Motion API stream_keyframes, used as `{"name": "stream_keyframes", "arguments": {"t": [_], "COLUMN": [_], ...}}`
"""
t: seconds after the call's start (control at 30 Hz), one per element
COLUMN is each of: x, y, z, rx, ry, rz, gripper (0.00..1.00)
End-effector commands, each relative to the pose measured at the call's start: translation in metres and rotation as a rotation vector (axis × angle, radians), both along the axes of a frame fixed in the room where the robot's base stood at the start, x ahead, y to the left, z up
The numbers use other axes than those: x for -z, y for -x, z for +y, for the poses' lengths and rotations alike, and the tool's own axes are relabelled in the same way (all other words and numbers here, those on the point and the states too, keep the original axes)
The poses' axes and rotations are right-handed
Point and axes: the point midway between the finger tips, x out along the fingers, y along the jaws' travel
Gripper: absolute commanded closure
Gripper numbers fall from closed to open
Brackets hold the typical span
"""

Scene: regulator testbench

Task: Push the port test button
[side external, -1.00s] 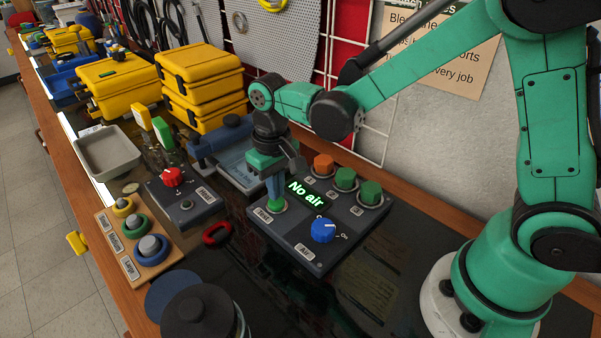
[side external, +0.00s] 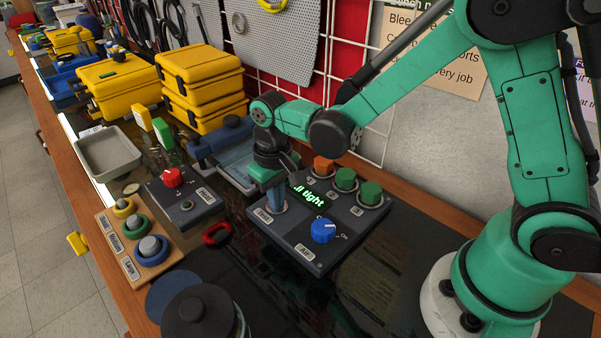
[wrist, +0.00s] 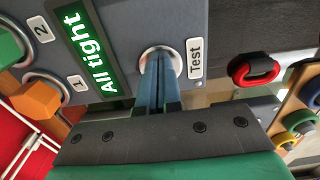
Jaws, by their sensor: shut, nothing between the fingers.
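The test panel (side external: 290,239) is a dark box on the bench with a blue AIR knob (side external: 323,230), orange and green port plugs, and a display (side external: 307,194). In the wrist view the display (wrist: 89,52) reads "All tight" in green. The test button (wrist: 151,52) sits in a silver ring beside the "Test" label (wrist: 195,58). My gripper (side external: 278,207) is shut and empty, pointing down at the button. In the wrist view its blue fingertips (wrist: 160,60) lie over the ring and hide most of the button. I cannot tell how far it is pressed.
A red carabiner-like ring (side external: 217,233) lies left of the panel. A second box with a red knob (side external: 172,177) and a wooden board with several sized rings (side external: 141,235) stand further left. A dark round container (side external: 200,312) is at the front. Yellow cases (side external: 203,85) stand behind.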

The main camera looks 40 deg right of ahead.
Motion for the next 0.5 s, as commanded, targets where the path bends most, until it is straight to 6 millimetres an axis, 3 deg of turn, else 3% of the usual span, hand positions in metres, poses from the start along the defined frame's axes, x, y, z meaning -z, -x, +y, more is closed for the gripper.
{"name": "stream_keyframes", "arguments": {"t": [0.07,0.23,0.5], "x": [0.005,-0.006,-0.059], "y": [0.000,-0.001,0.000], "z": [0.000,0.000,0.000], "rx": [0.000,0.000,0.000], "ry": [-0.003,-0.003,-0.001], "rz": [-0.009,-0.010,-0.005], "gripper": [1.00,1.00,1.00]}}
